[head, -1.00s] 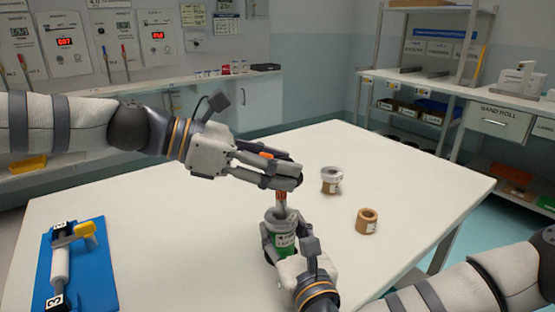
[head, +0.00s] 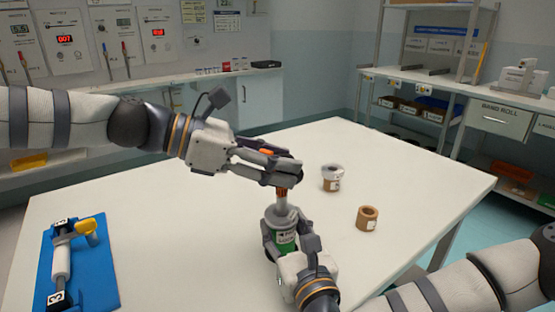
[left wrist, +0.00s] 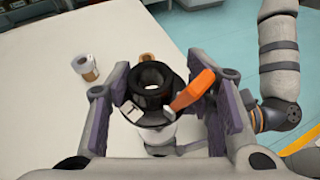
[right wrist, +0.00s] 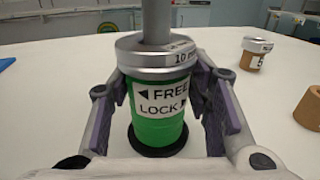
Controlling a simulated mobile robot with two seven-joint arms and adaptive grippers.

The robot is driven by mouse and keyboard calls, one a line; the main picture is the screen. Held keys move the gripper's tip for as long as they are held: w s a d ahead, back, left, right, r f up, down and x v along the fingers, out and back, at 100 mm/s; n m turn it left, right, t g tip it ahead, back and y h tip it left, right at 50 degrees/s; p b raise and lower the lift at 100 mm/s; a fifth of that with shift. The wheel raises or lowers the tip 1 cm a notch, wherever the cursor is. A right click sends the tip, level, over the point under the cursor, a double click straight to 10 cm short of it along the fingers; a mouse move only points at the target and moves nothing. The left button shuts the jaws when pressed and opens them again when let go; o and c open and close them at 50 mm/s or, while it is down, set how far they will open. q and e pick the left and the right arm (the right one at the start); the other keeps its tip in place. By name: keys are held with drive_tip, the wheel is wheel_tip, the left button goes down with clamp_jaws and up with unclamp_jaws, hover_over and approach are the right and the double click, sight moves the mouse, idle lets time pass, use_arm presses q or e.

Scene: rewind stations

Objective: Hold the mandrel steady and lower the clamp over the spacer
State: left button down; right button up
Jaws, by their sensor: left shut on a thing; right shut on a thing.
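The clamp, a black ring (left wrist: 136,108) with an orange lever (left wrist: 192,92), is held in my left gripper (head: 286,172), which is shut on it. My right gripper (head: 284,238) is shut around the green body of the mandrel (right wrist: 158,128), labelled FREE and LOCK. The mandrel stands upright with a grey shaft (right wrist: 155,22). The spacer, a silver ring marked 10 (right wrist: 145,64), sits around the shaft on top of the green body. The clamp is above the spacer, with a short stretch of shaft between them. The fingers hide most of the clamp in the head view.
A white-topped roll (head: 331,178) and a brown roll (head: 367,218) stand on the white table right of the mandrel. A blue board (head: 104,265) with a yellow-handled tool (head: 88,229) lies at the left. The table between board and mandrel is clear.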

sight(280, 200)
use_arm(q)
drive_tip(key=shift+f, duration=3.75)
use_arm(e)
drive_tip(key=shift+f, duration=0.2)
use_arm(q)
drive_tip(key=c, duration=0.7)
unclamp_jaws()
drive_tip(key=v, duration=1.2)
drive_tip(key=shift+s, duration=0.1)
use_arm(e)
drive_tip(key=o, duration=1.4)
drive_tip(key=shift+r, duration=0.1)
drive_tip(key=shift+o, duration=0.2)
